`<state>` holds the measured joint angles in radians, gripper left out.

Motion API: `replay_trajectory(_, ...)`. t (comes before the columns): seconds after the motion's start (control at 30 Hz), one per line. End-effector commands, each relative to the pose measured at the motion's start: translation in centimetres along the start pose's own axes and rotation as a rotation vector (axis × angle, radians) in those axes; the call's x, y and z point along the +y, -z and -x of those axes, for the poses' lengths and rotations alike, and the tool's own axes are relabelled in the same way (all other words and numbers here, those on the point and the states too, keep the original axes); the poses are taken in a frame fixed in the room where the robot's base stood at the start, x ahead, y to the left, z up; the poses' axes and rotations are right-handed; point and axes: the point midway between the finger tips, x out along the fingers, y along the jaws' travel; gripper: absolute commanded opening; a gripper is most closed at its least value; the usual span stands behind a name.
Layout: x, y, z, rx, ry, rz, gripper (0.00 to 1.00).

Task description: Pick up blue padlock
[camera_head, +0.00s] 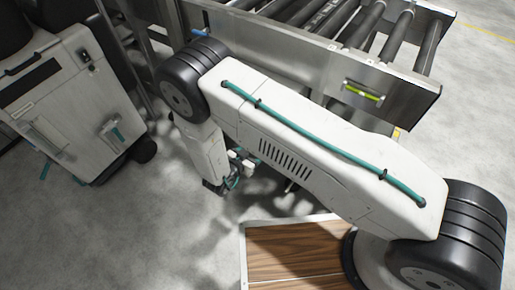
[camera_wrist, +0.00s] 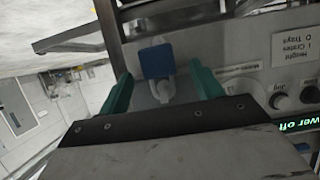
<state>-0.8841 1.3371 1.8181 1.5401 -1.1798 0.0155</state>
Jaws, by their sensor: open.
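The blue padlock (camera_wrist: 157,61) shows in the wrist view near the top middle, in front of a grey panel. A pale grey fitting lies right below and around it. My gripper (camera_wrist: 161,76) is open, with one green finger on each side of the padlock and a visible gap to both. I cannot tell how far the padlock lies beyond the fingertips. In the head view my arm hides most of the gripper. A small blue thing (camera_head: 200,32) sits at the conveyor frame's left end there; I cannot tell whether it is the padlock.
The grey control panel (camera_wrist: 250,52) carries labels, dark knobs (camera_wrist: 281,101) and a green lit display (camera_wrist: 298,125), all upside down in the wrist view. A roller conveyor (camera_head: 300,35) stands behind my arm. A white cabinet (camera_head: 70,105) stands at left. Floor between is clear.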

Motion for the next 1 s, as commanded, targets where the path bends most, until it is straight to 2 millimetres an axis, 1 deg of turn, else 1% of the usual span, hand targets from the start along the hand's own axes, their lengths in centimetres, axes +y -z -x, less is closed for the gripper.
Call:
replay_trajectory(0.03, 0.2, 0.1, -1.0, 0.000, -0.005, 0.000, 0.65)
replay_trajectory(0.1, 0.3, 0.1, -2.0, -0.001, -0.004, 0.000, 0.65)
replay_trajectory(0.2, 0.2, 0.1, -3.0, -0.001, -0.001, -0.001, 0.65)
replay_trajectory(0.3, 0.1, 0.1, -3.4, -0.001, 0.000, 0.000, 0.65)
replay_trajectory(0.47, 0.1, 0.1, -3.4, -0.001, 0.000, 0.000, 0.65)
replay_trajectory(0.5, 0.1, 0.1, -3.4, -0.001, 0.000, 0.000, 0.63)
replay_trajectory(0.57, 0.1, 0.1, -3.4, -0.001, 0.000, 0.000, 0.46)
replay_trajectory(0.6, 0.1, 0.1, -3.4, -0.001, 0.000, 0.000, 0.35)
replay_trajectory(0.67, 0.1, 0.1, -3.4, -0.001, 0.000, 0.000, 0.18)
replay_trajectory(0.7, 0.1, 0.1, -3.4, -0.001, 0.000, 0.000, 0.15)
replay_trajectory(1.0, 0.2, 0.2, -3.4, -0.001, -0.001, -0.001, 0.15)
